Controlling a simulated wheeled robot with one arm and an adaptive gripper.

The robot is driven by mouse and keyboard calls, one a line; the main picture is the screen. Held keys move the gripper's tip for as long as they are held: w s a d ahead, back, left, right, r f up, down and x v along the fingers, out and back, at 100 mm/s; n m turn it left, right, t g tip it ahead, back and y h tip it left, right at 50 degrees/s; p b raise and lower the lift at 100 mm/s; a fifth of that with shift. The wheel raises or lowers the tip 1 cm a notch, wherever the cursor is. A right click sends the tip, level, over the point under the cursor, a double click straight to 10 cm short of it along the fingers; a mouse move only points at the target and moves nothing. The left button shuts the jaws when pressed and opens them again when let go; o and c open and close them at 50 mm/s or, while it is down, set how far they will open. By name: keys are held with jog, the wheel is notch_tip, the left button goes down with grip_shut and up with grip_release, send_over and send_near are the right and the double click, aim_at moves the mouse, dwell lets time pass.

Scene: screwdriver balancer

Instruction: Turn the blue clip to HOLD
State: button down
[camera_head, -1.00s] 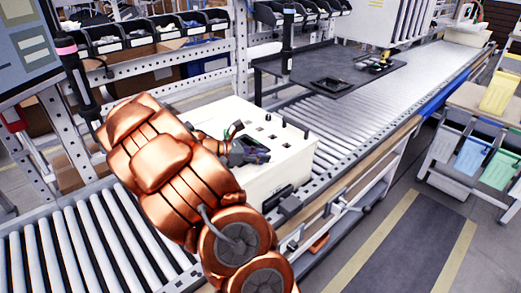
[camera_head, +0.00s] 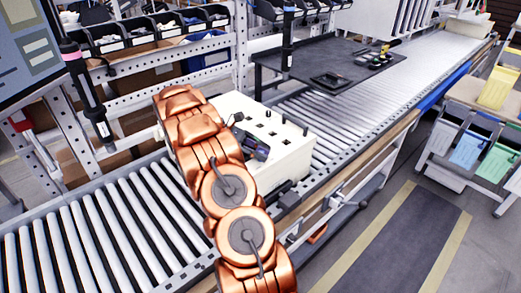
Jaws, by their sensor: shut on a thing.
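My copper-coloured arm reaches up from the bottom of the view to the white box on the roller conveyor. My dark gripper (camera_head: 252,146) is at the left part of the box top, partly hidden behind my arm. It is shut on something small. A dark bluish patch shows at the jaws, which fits the blue clip, but its shape and its turn cannot be made out. The white box (camera_head: 285,158) has small dark holes and knobs on top. No HOLD marking is readable. A black screwdriver (camera_head: 86,95) with a pink collar hangs at the left.
A second dark screwdriver (camera_head: 288,42) hangs behind the box. A dark table (camera_head: 335,65) with a tray stands beyond it. Parts bins (camera_head: 150,30) line the rack at the back. Conveyor rollers (camera_head: 100,230) at the left are bare.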

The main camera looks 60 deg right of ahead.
jog(key=shift+m+y+p, duration=0.3)
jog(key=shift+m+y, duration=0.2)
jog(key=shift+y, duration=0.2)
jog(key=c, duration=1)
grip_release()
jog(key=shift+g, duration=0.3)
jog(key=shift+n+h+b, duration=0.4)
jog(key=shift+h+b, duration=0.1)
jog(key=shift+h, duration=0.1)
